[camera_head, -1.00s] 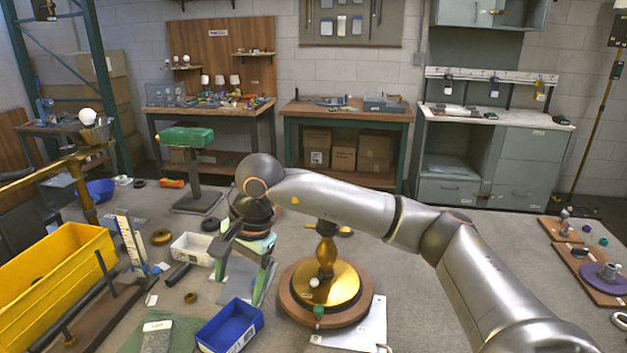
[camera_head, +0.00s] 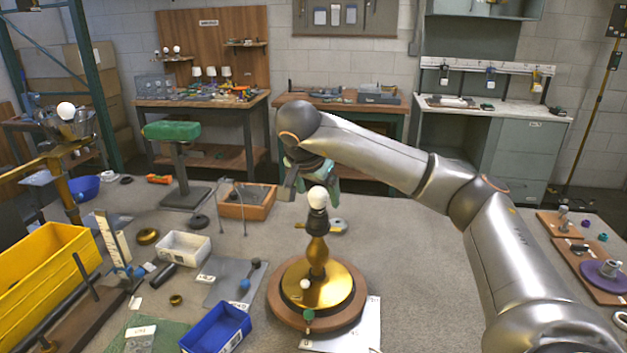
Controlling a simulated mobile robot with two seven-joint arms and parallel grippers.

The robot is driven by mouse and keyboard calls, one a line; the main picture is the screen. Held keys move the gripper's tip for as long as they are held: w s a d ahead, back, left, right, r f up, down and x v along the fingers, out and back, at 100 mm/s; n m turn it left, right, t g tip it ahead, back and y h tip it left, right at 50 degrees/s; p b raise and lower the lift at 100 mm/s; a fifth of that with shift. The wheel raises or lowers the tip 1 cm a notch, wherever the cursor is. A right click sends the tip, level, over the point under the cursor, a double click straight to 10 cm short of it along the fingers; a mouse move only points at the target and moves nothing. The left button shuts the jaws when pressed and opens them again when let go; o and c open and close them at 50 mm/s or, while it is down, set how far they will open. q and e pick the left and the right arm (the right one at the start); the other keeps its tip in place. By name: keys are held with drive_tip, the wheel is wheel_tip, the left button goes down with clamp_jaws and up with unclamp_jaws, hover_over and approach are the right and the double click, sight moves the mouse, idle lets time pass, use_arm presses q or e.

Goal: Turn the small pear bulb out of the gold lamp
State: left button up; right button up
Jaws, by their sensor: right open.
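The gold lamp (camera_head: 318,254) stands upright on a round wooden base in the middle of the bench. A white bulb (camera_head: 317,197) sits in the dark socket at its top. My right gripper (camera_head: 312,188) is open, with its fingers pointing down just behind and around the bulb's height. I cannot tell whether the fingers touch the bulb. The bulb's lower end is hidden in the socket. My left gripper is not in view.
A blue bin (camera_head: 216,328), a white tray (camera_head: 183,246) and a yellow crate (camera_head: 40,275) stand left of the lamp. A wooden box (camera_head: 246,203) is behind it. A white sheet (camera_head: 352,329) lies partly under the lamp base. The bench right of the lamp is mostly clear.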

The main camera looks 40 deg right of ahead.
sight(320, 203)
drive_tip(key=shift+x, duration=2.65)
drive_tip(key=shift+c, duration=0.4)
drive_tip(key=c, duration=1)
drive_tip(key=o, duration=1.1)
drive_tip(key=shift+a+r, duration=0.1)
